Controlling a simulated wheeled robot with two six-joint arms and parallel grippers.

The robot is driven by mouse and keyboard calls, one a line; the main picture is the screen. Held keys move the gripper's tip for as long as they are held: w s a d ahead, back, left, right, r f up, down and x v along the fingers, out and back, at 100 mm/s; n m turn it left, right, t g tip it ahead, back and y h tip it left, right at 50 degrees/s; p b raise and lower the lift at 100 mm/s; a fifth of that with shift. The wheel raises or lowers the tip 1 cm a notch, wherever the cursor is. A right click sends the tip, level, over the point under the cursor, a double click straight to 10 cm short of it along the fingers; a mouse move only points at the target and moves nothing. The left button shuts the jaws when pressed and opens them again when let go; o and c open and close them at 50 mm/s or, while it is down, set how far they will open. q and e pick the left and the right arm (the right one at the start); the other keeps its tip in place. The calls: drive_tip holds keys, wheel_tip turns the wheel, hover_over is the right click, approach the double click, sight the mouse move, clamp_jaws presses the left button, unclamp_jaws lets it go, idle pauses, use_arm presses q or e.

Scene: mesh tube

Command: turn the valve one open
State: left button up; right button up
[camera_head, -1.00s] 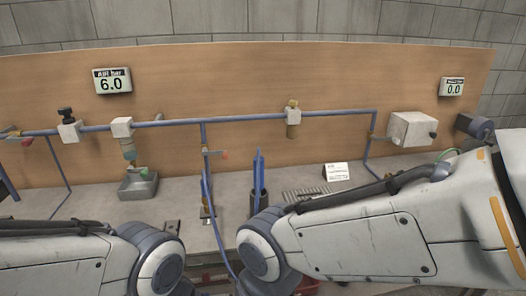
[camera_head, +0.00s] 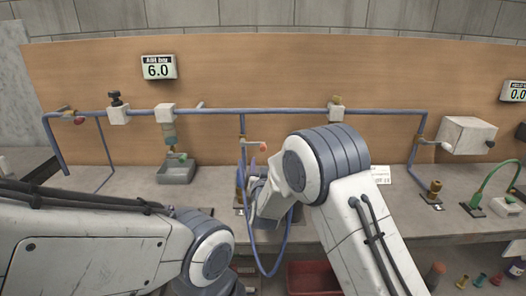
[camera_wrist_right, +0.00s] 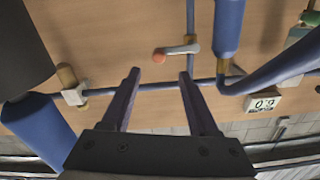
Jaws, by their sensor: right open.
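A lever valve with a red-tipped handle (camera_head: 255,146) sits on the middle drop pipe in the head view. In the wrist view, this appears to be the lever with the red knob (camera_wrist_right: 172,51), its handle roughly level. My right gripper (camera_wrist_right: 160,73) is open and empty, its two dark fingers pointing toward the lever, which appears just beyond the tips, apart from them. In the head view my right forearm largely hides that gripper. My left arm shows at lower left, its gripper out of view.
A blue pipe (camera_head: 290,111) runs along the wooden board (camera_head: 400,80). Another red-tipped valve (camera_head: 78,120) is at far left. A gauge (camera_head: 158,67) reads 6.0. A grey tray (camera_head: 176,174) and a white box (camera_head: 467,135) flank the middle. A blue hose (camera_head: 262,265) hangs over the bench edge.

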sight(263, 150)
drive_tip(key=w+p, duration=0.2)
drive_tip(key=w, duration=0.6)
drive_tip(key=shift+w+d, duration=0.1)
drive_tip(key=shift+w, duration=0.2)
drive_tip(key=shift+w+p, duration=0.35)
drive_tip(key=shift+w, duration=0.55)
clamp_jaws()
idle(0.4)
